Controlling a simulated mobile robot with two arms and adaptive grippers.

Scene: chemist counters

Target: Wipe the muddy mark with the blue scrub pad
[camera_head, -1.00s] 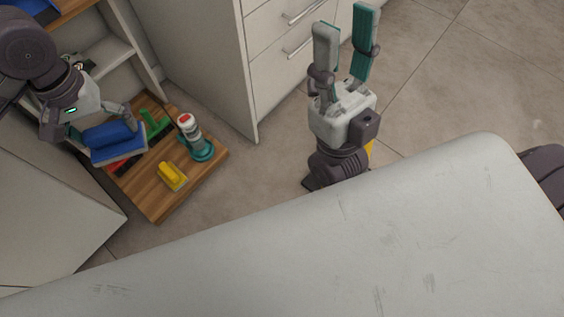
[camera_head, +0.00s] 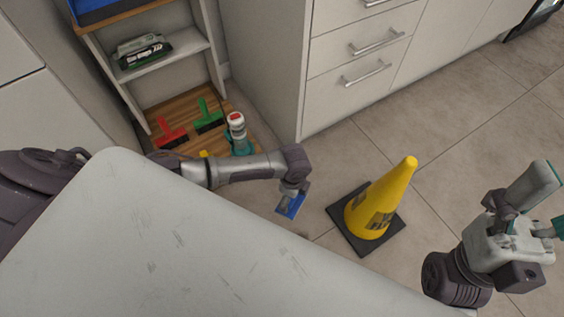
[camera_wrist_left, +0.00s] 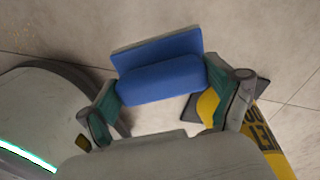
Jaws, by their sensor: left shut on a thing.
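The blue scrub pad (camera_head: 290,208) is held in my left gripper (camera_head: 293,193), above the floor and left of the yellow cone. In the left wrist view the pad (camera_wrist_left: 160,80) sits between the two fingers, with its grey-blue plate on the far side. My right gripper (camera_head: 552,200) is at the right edge of the head view, its fingers apart and nothing seen between them; one finger is partly cut off. I cannot make out the muddy mark clearly; faint brownish specks show on the floor at the upper left of the left wrist view.
A yellow cone (camera_head: 377,205) on a black base stands close to the pad's right. A wooden shelf (camera_head: 178,103) at the left holds red and green brushes and a spray bottle (camera_head: 238,138). White drawers (camera_head: 355,70) stand behind. Tiled floor is open toward the right.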

